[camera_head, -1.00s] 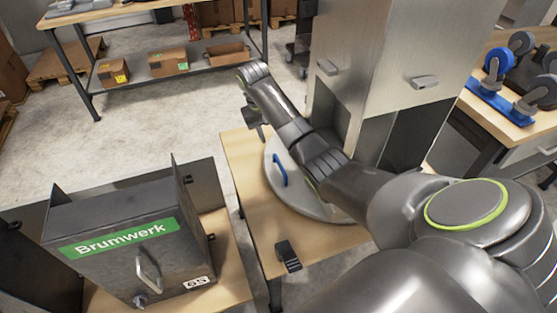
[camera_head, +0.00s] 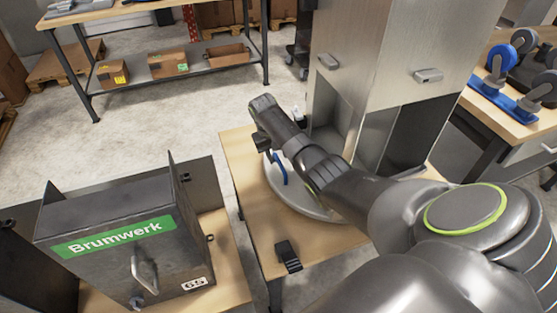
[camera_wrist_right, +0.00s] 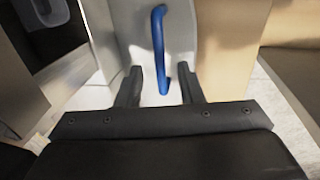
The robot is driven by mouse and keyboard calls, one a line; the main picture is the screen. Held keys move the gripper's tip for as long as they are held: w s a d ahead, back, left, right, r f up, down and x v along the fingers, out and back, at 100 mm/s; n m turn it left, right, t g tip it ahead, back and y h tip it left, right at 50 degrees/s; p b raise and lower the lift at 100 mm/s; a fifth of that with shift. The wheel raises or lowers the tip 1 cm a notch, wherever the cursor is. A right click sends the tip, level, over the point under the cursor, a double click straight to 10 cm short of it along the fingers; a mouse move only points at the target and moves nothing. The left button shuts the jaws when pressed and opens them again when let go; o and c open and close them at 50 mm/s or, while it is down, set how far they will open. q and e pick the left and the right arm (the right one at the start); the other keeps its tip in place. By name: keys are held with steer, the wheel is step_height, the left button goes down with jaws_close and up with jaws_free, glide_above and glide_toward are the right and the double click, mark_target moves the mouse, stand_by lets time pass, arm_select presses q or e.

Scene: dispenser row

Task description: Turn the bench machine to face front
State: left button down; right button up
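The bench machine is a tall brushed-steel cabinet (camera_head: 352,52) with a recess low on one face. It stands on a round grey turntable disc (camera_head: 325,209) on a wooden bench. A blue handle (camera_head: 279,170) sits on the disc's left part; it also shows in the right wrist view (camera_wrist_right: 158,40). My right gripper (camera_head: 264,145) is at the handle, pointing down. In the wrist view its two fingers (camera_wrist_right: 160,88) are apart, with the handle's lower end between them and gaps on both sides. My right arm covers part of the disc. My left gripper is not in view.
A black block (camera_head: 288,255) stands on the bench near the disc's front. A dark Brumwerk machine (camera_head: 120,240) stands on a bench at left. A shelf table (camera_head: 175,75) with boxes is behind. Blue-and-grey wheeled parts (camera_head: 500,75) lie on a table at right.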

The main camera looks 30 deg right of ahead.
steer(key=shift+d+f, duration=0.15)
steer(key=shift+f, duration=0.55)
steer(key=shift+d+f, duration=0.1)
steer(key=shift+f, duration=0.55)
steer(key=shift+c, duration=0.4)
jaws_close()
